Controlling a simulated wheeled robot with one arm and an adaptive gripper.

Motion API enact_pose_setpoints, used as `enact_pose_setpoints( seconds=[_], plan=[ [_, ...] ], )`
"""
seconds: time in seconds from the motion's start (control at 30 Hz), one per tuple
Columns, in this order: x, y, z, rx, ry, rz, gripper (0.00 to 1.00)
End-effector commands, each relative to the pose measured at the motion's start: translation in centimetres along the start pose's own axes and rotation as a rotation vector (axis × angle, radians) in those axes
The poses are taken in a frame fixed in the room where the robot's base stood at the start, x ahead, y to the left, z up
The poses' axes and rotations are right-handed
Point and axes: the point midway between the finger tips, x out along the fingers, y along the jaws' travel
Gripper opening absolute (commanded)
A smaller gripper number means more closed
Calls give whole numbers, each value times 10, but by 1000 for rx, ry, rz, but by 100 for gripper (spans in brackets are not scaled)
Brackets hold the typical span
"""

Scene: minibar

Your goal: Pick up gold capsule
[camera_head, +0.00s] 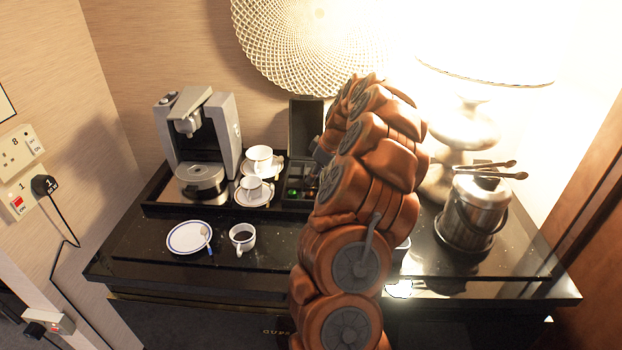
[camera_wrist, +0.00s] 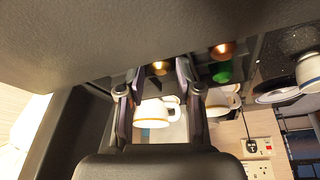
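A gold capsule (camera_wrist: 160,68) shows in the wrist view, in the gap between the two fingertips of my gripper (camera_wrist: 156,82). The fingers stand apart, with visible space on both sides of the capsule, so my gripper looks open. I cannot tell how far the capsule lies from the fingertips. A second, copper-gold capsule (camera_wrist: 222,49) and a green capsule (camera_wrist: 222,72) sit to the right, outside the fingers. In the head view my arm hides my gripper and most of the capsule area; a green capsule (camera_head: 292,193) shows in the dark box (camera_head: 297,205).
White cups and saucers stand close by, including a cup (camera_wrist: 152,113) seen past the fingers and a cup (camera_head: 259,158) beside the coffee machine (camera_head: 222,120). A plate (camera_head: 183,238) and coffee cup (camera_head: 242,236) are in front. An ice bucket (camera_head: 474,215) with tongs stands right.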

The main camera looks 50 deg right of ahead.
Motion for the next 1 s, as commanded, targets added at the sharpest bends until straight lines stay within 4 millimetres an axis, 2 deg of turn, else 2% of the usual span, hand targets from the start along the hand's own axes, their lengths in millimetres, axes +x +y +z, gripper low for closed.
enact_pose_setpoints(
  seconds=[0.13, 0.33, 0.47, 0.53, 1.0],
  plan=[
    [13, -2, 2, 0, -4, -6, 35],
    [15, -2, 2, 0, -3, -5, 35],
    [15, -2, 2, 0, -4, -5, 20],
    [15, -2, 2, 0, -3, -5, 17],
    [11, -1, 0, -1, -2, -2, 17]
  ],
)
